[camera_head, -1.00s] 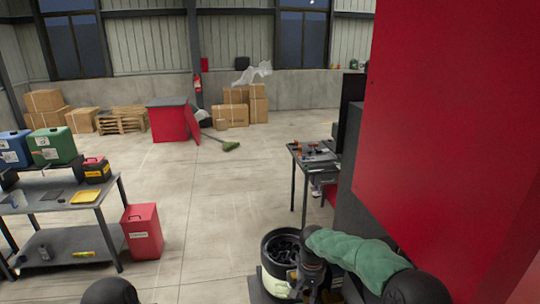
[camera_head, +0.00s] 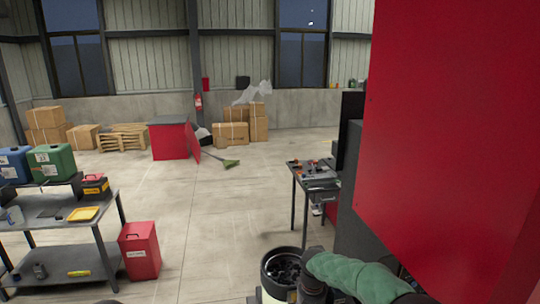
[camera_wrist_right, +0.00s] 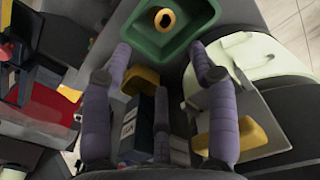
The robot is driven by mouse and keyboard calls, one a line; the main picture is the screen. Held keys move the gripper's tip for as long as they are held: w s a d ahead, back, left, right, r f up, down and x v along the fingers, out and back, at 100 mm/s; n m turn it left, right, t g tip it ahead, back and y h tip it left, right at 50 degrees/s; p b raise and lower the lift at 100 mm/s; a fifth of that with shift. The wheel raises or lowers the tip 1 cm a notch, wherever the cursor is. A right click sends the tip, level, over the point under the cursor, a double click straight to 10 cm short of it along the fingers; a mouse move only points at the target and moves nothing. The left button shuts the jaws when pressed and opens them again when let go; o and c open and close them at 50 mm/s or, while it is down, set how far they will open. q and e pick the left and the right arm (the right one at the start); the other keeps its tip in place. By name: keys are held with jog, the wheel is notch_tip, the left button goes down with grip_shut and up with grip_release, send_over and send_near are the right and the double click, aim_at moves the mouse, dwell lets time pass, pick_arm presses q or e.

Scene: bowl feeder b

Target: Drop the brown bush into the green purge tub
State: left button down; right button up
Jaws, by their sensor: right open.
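In the right wrist view the green tub (camera_wrist_right: 192,42) is at the top, just beyond my right fingertips. A brown ring-shaped bush (camera_wrist_right: 164,19) with a dark hole shows within the tub's rim; whether it touches the tub floor I cannot tell. In the head view only my right arm's green sleeve and dark wrist show at the bottom; the fingers, tub and bush are out of sight. My left gripper is not in view.
A black bowl (camera_head: 284,268) with dark parts stands beside my right wrist. A big red panel (camera_head: 450,130) fills the right side. A tool table (camera_head: 318,181) stands ahead, a grey workbench (camera_head: 60,235) and red bin (camera_head: 140,250) at left. The middle floor is clear.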

notch_tip(320, 180, up, 12)
dwell(0.5)
jog(key=shift+f, duration=0.2)
